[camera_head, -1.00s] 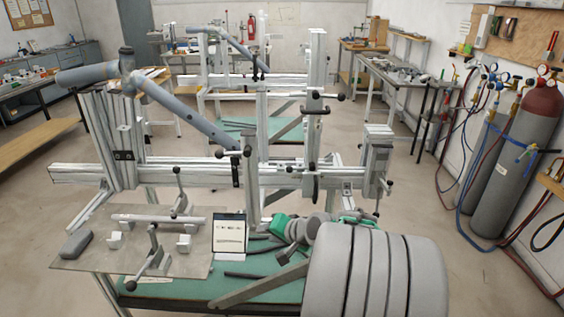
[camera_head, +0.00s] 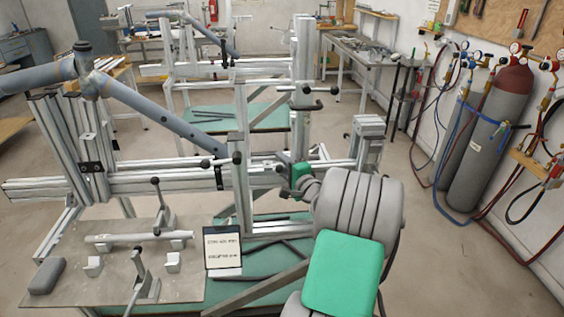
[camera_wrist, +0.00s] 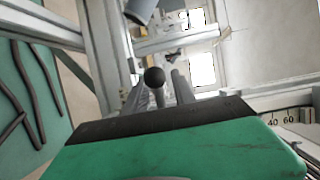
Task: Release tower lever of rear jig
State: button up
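Two aluminium frame jigs stand one behind the other. The rear jig (camera_head: 205,68) carries a blue-grey tube; a small dark fitting (camera_head: 224,52) shows on its upright, too small to read. On the near jig (camera_head: 130,183), a black lever with ball knobs (camera_head: 306,105) crosses a tall upright. My gripper (camera_head: 299,178), with a green part, is below this lever, beside the near jig's rail. My arm hides what lies behind it. In the wrist view a black ball knob (camera_wrist: 155,77) stands just beyond my green, dark-edged hand. The fingertips are not clear.
A metal plate (camera_head: 190,285) with clamps, a grey block (camera_head: 46,276) and a sign (camera_head: 222,247) are at the front left. Dark rods lie on the green shelf (camera_head: 285,230). Gas cylinders (camera_head: 490,130) stand right. The floor between is open.

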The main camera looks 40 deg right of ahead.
jog(key=shift+c, duration=0.2)
grip_shut()
jog(key=shift+f, duration=0.1)
dwell(1.1)
